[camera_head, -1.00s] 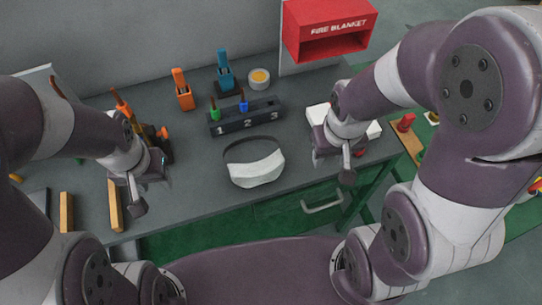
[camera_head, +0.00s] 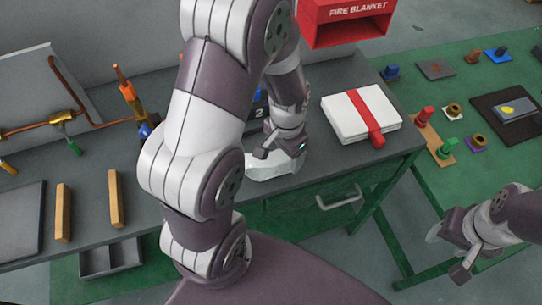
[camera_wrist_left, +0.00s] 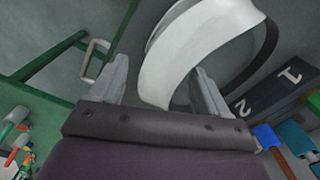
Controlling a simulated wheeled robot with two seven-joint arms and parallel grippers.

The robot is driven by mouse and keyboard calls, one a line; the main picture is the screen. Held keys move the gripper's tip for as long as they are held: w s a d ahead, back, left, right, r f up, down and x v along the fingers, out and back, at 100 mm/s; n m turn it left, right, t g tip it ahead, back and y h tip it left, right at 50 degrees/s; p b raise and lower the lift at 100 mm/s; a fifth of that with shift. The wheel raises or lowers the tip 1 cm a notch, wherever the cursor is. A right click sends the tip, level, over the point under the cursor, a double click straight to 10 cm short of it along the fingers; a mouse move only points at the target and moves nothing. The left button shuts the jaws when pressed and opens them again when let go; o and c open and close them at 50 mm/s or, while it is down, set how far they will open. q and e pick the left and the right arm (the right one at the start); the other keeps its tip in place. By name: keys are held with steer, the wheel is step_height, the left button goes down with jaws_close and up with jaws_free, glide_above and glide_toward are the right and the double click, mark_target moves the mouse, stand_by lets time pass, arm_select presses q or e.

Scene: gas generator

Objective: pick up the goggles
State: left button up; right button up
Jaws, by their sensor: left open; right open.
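The goggles (camera_head: 272,172), white with a dark strap, lie on the grey bench top near its front edge. In the head view my left arm and gripper cover part of them. My left gripper (camera_head: 279,153) is right over them. In the left wrist view the white band of the goggles (camera_wrist_left: 172,65) shows ahead of and partly between the spread fingers of my left gripper (camera_wrist_left: 162,80). I cannot tell whether the fingers touch it. My right gripper (camera_head: 449,252) is open and empty, low at the right, away from the goggles.
A white case with a red strap (camera_head: 362,113) lies right of the goggles. A dark numbered block (camera_wrist_left: 270,92) stands close behind them. The red fire blanket box (camera_head: 345,22) hangs at the back. A green table (camera_head: 445,85) with several small parts is at the right.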

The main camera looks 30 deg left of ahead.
arm_select(q)
step_height(320, 180, down, 3)
steer(key=shift+w+f, duration=0.15)
steer(key=shift+f, duration=0.05)
steer(key=c, duration=1.1)
steer(key=shift+r, duration=0.2)
